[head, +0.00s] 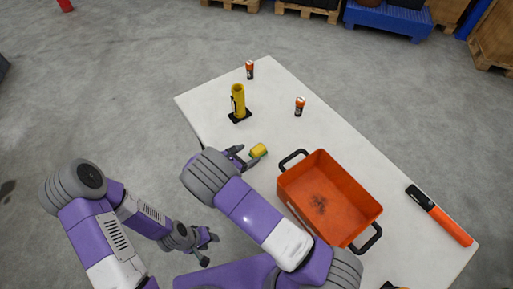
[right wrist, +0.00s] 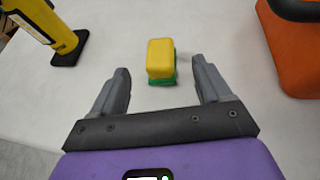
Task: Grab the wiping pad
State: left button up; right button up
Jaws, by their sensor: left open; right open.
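The wiping pad (head: 258,151) is a small yellow block with a green underside, lying on the white table. It also shows in the right wrist view (right wrist: 162,60), just ahead of and between the fingertips. My right gripper (head: 242,158) is open and empty, its fingers low at the table beside the pad; the right wrist view shows both fingers (right wrist: 160,85) apart with a gap to the pad. My left gripper (head: 207,248) is open and empty, off the table's left side, lower in the head view.
An orange bin (head: 330,198) with black handles stands right of the pad. A yellow cylinder on a black base (head: 238,103) stands behind it. Two batteries (head: 300,106) (head: 250,70) stand farther back. An orange-black tool (head: 438,215) lies at the right edge.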

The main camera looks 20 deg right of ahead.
aim_at(257, 149)
jog(key=shift+w+d+f, duration=0.25)
jog(key=shift+d+f, duration=0.05)
jog(key=shift+d, duration=0.3)
jog(key=x, duration=0.4)
jog(key=shift+w+b, duration=0.25)
jog(key=shift+b, duration=0.15)
jog(key=c, duration=1.1)
